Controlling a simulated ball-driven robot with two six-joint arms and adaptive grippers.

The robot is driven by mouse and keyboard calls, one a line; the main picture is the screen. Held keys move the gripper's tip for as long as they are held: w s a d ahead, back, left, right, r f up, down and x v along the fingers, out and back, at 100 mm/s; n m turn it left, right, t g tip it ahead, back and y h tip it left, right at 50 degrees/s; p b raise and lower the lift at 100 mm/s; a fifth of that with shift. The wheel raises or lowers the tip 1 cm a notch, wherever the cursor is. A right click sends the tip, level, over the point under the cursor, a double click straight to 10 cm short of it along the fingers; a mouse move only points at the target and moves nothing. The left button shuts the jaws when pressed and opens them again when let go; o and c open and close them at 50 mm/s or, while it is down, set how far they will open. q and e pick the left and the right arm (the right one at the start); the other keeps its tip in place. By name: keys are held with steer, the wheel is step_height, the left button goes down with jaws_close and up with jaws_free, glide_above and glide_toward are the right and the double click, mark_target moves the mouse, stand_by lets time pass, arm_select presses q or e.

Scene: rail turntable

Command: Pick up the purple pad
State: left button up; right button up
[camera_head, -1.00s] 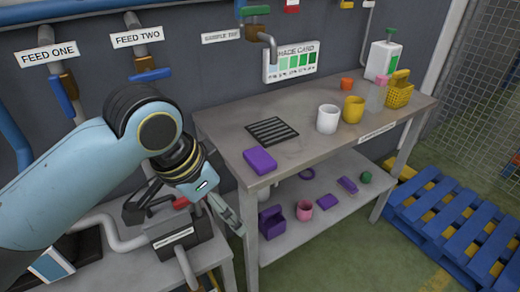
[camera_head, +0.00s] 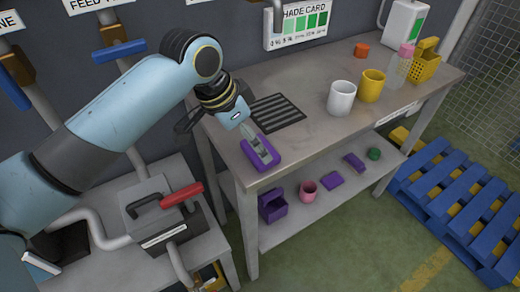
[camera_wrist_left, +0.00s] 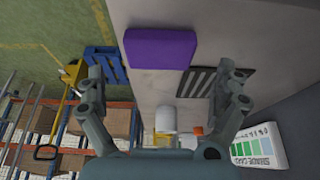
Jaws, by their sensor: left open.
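The purple pad (camera_head: 260,152) lies flat on the worktop near its left front corner. My left gripper (camera_head: 256,143) is at the pad in the head view, its fingers partly covering it. In the left wrist view the purple pad (camera_wrist_left: 160,48) shows whole, ahead of and between the two spread fingertips of the gripper (camera_wrist_left: 160,78). The gripper is open and empty. I cannot tell whether a finger touches the pad. My right gripper is not in view.
A black slotted grate (camera_head: 277,112) lies just behind the pad. A white mug (camera_head: 341,98), a yellow mug (camera_head: 371,85) and a yellow basket (camera_head: 425,66) stand further right on the worktop (camera_head: 310,135). Several small items, including a purple caddy (camera_head: 273,205), sit on the lower shelf.

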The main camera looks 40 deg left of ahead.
arm_select(q)
steer(key=x, duration=0.4)
steer(key=shift+w+d+f, duration=0.1)
steer(key=shift+w+f, duration=0.1)
steer(key=shift+f, duration=0.15)
steer(key=shift+w+f, duration=0.1)
steer(key=shift+f, duration=0.1)
steer(key=c, duration=0.9)
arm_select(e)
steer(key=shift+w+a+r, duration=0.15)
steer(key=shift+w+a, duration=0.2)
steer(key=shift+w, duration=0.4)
arm_select(q)
steer(key=shift+r, duration=0.45)
steer(key=r, duration=0.2)
steer(key=d+r, duration=0.1)
steer(key=r, duration=0.1)
steer(key=shift+w, duration=0.35)
steer(key=w+d+r+b, duration=0.1)
steer(key=w+d+r, duration=0.5)
steer(key=w+d, duration=0.1)
steer(key=shift+d+b, duration=0.3)
steer(key=shift+d, duration=0.1)
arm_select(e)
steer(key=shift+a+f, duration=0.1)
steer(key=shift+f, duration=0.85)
